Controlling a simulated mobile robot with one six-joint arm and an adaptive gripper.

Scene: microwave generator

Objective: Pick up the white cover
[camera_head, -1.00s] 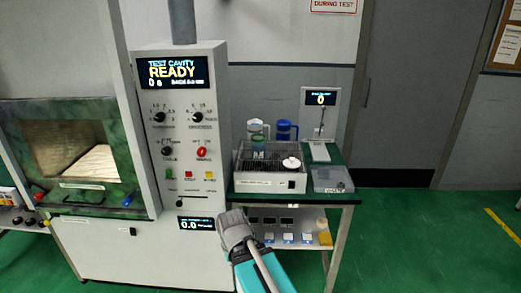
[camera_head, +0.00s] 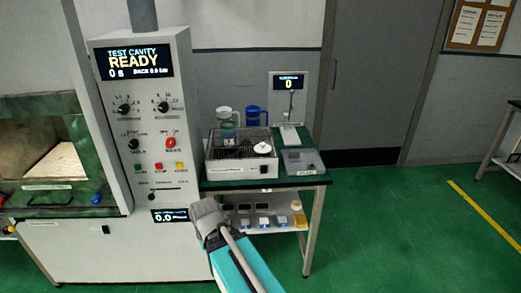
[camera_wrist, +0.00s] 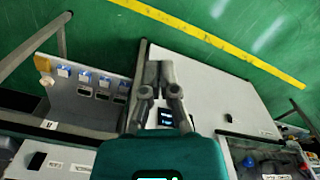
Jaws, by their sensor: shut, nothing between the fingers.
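A round white cover (camera_head: 262,148) lies on the right part of a grey wire-topped box (camera_head: 243,172) on the green-topped side table. I cannot make out its fine shape at this size. In the wrist view my gripper (camera_wrist: 160,70) has its two fingers together and empty. It is in front of the cabinet and well away from the white cover, which I cannot make out in the wrist view. In the head view my arm is at the lower middle, below the tabletop, and the fingertips cannot be made out.
The cabinet with the READY display (camera_head: 134,62) stands left of the side table (camera_head: 322,180). A clear jug, a blue mug (camera_head: 257,116), a grey device (camera_head: 304,162) and a small display stand (camera_head: 288,84) are close by. A lower shelf (camera_head: 246,228) holds small items.

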